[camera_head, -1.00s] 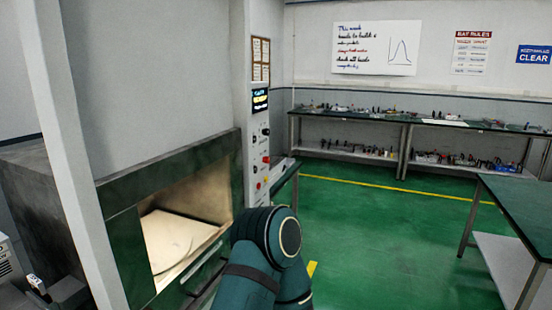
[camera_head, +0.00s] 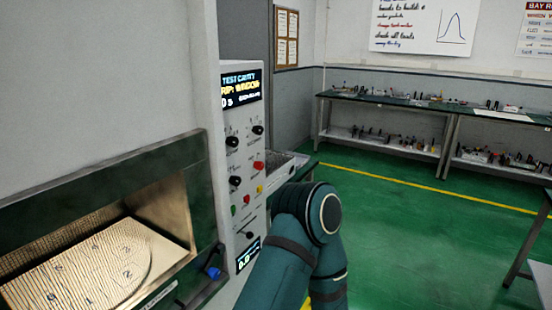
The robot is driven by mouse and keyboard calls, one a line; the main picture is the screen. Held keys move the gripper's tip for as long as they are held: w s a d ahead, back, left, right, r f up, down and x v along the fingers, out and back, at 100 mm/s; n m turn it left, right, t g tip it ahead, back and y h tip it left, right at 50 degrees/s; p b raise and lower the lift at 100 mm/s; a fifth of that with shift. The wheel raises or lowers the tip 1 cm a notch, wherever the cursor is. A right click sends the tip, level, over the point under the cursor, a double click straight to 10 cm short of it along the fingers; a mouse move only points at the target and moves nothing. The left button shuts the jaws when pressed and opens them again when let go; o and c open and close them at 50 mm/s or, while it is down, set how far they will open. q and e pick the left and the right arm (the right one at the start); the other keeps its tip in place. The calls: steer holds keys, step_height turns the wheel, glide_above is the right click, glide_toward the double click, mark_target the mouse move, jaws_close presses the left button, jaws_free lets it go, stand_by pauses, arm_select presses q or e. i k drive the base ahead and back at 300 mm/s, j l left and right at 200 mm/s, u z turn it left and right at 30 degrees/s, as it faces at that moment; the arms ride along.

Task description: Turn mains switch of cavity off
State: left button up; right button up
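The test cavity's white control panel (camera_head: 222,150) stands left of centre, seen at an angle. A lit display (camera_head: 241,88) reading TEST CAVITY is at its top. Below are black knobs, one at the upper right (camera_head: 257,129) and one lower left (camera_head: 234,181), a red control (camera_head: 258,166), a yellow one (camera_head: 259,189), a green button (camera_head: 233,211) and a black switch-like control (camera_head: 250,234). The labels are too small to tell which is the mains switch. One of my arms rises at the bottom centre, right of the panel. Neither gripper shows.
The cavity's door opening (camera_head: 150,205) is open at left, with a numbered round plate (camera_head: 95,265) inside and a blue part (camera_head: 213,272) at its lower right. A bench (camera_head: 400,100) lines the back wall.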

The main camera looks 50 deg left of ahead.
mark_target(258, 166)
steer(key=i+u, duration=0.15)
steer(key=i, duration=0.5)
steer(key=i+l+u, duration=0.2)
steer(key=i, duration=0.4)
steer(key=i+j, duration=0.05)
steer(key=j, duration=0.05)
